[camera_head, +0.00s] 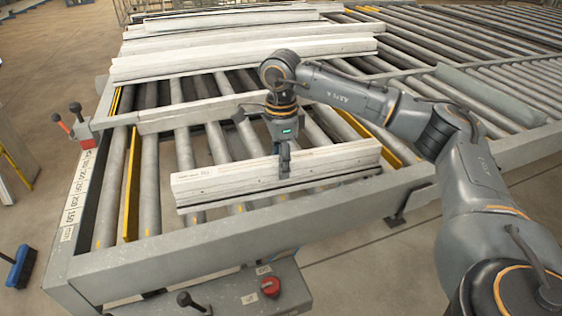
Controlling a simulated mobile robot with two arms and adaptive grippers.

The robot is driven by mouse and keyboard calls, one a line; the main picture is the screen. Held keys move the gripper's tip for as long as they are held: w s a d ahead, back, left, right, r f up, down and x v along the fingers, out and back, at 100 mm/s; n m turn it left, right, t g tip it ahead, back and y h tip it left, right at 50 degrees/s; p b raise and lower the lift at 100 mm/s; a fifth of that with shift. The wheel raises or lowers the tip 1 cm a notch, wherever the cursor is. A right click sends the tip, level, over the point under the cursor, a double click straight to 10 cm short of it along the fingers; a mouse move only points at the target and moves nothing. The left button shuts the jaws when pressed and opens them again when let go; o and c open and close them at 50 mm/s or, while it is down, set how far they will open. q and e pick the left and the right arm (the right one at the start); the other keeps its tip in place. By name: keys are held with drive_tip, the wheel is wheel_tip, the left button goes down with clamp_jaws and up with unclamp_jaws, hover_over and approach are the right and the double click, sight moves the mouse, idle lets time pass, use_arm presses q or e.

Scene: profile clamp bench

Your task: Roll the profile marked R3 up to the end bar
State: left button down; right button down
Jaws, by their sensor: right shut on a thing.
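A pale, square-sided profile (225,183) lies across the rollers near the front of the bench. It bears a small mark near its left end, too small to read, so I cannot tell if it says R3. My right gripper (284,168) comes down from above and is shut on this profile near its middle, hiding a small part of it. A pale bar (190,116) crosses the rollers behind the profile, apart from it; I cannot tell whether it is the end bar. My left gripper is not in view.
Several long pale profiles (240,55) lie at the back of the roller bench. Levers (75,115) stand at the left edge, beside a numbered scale (75,205). A grey beam (490,95) lies at right. A control box with a red knob (270,286) is in front.

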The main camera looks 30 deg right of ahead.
drive_tip(key=shift+n, duration=0.4)
drive_tip(key=c, duration=0.8)
unclamp_jaws()
wheel_tip(320, 180, up, 12)
